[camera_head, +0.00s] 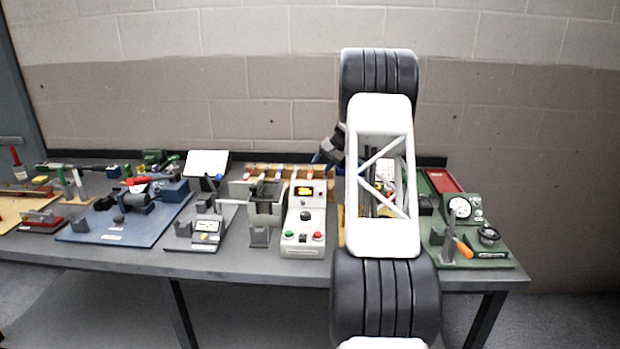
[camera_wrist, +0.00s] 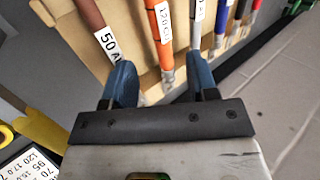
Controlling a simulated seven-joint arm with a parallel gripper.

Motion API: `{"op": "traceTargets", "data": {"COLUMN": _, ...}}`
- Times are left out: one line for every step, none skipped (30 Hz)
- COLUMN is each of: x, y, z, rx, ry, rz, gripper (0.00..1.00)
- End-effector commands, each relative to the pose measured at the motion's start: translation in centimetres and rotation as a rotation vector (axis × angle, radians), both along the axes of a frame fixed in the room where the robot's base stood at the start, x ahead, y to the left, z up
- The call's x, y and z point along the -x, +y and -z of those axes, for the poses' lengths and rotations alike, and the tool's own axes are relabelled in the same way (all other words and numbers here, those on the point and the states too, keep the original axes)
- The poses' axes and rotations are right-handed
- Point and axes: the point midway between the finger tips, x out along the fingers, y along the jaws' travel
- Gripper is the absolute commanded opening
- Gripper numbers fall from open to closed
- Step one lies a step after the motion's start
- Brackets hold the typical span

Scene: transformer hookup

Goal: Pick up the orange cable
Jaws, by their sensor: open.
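The orange cable (camera_wrist: 158,22) lies in the wooden rack (camera_wrist: 134,28) in the wrist view, with a white label partly reading 120 and a metal end. My gripper (camera_wrist: 162,70) is open, its two blue fingers to the left and right of the cable's metal end. I cannot tell how far above the cable the fingers are. In the head view my gripper (camera_head: 321,157) is at the right part of the wooden rack (camera_head: 262,170), partly hidden by my arm. The orange cable cannot be made out there.
A brown cable (camera_wrist: 90,13) labelled 50 is near the left finger, and a grey cable (camera_wrist: 196,36) near the right one. Several other cables lie farther right. A control box (camera_head: 304,215) stands before the rack. An orange-handled tool (camera_head: 463,247) is on the green board.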

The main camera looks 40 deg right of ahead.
Motion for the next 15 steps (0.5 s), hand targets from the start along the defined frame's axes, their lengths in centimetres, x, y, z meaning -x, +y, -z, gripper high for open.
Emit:
{"op": "traceTargets", "data": {"x": -0.20, "y": 0.22, "z": 0.33, "rx": -0.001, "ry": 0.001, "rz": -0.001, "gripper": 0.53}}
{"op": "traceTargets", "data": {"x": -0.30, "y": 0.31, "z": 0.48, "rx": 0.000, "ry": 0.000, "rz": -0.001, "gripper": 0.53}}
{"op": "traceTargets", "data": {"x": -0.40, "y": 0.41, "z": 0.63, "rx": 0.000, "ry": 0.000, "rz": -0.001, "gripper": 0.53}}
{"op": "traceTargets", "data": {"x": -0.46, "y": 0.46, "z": 0.73, "rx": 0.001, "ry": -0.001, "rz": 0.000, "gripper": 0.53}}
{"op": "traceTargets", "data": {"x": -0.49, "y": 0.49, "z": 0.79, "rx": 0.001, "ry": -0.001, "rz": 0.000, "gripper": 0.53}}
{"op": "traceTargets", "data": {"x": -0.53, "y": 0.52, "z": 0.83, "rx": 0.001, "ry": -0.001, "rz": 0.000, "gripper": 0.53}}
{"op": "traceTargets", "data": {"x": -0.53, "y": 0.52, "z": 0.86, "rx": 0.001, "ry": -0.001, "rz": 0.000, "gripper": 0.53}}
{"op": "traceTargets", "data": {"x": -0.53, "y": 0.52, "z": 0.86, "rx": 0.002, "ry": -0.002, "rz": 0.000, "gripper": 0.53}}
{"op": "traceTargets", "data": {"x": -0.52, "y": 0.51, "z": 0.85, "rx": 0.002, "ry": -0.002, "rz": 0.000, "gripper": 0.53}}
{"op": "traceTargets", "data": {"x": -0.53, "y": 0.51, "z": 0.86, "rx": 0.001, "ry": -0.001, "rz": 0.000, "gripper": 0.53}}
{"op": "traceTargets", "data": {"x": -0.52, "y": 0.51, "z": 0.87, "rx": 0.001, "ry": -0.001, "rz": 0.000, "gripper": 0.53}}
{"op": "traceTargets", "data": {"x": -0.51, "y": 0.52, "z": 0.87, "rx": 0.001, "ry": -0.001, "rz": 0.000, "gripper": 0.53}}
{"op": "traceTargets", "data": {"x": -0.52, "y": 0.52, "z": 0.88, "rx": 0.001, "ry": -0.001, "rz": 0.000, "gripper": 0.53}}
{"op": "traceTargets", "data": {"x": -0.52, "y": 0.52, "z": 0.89, "rx": 0.001, "ry": -0.001, "rz": 0.000, "gripper": 0.53}}
{"op": "traceTargets", "data": {"x": -0.54, "y": 0.54, "z": 0.94, "rx": 0.001, "ry": -0.001, "rz": 0.000, "gripper": 0.53}}
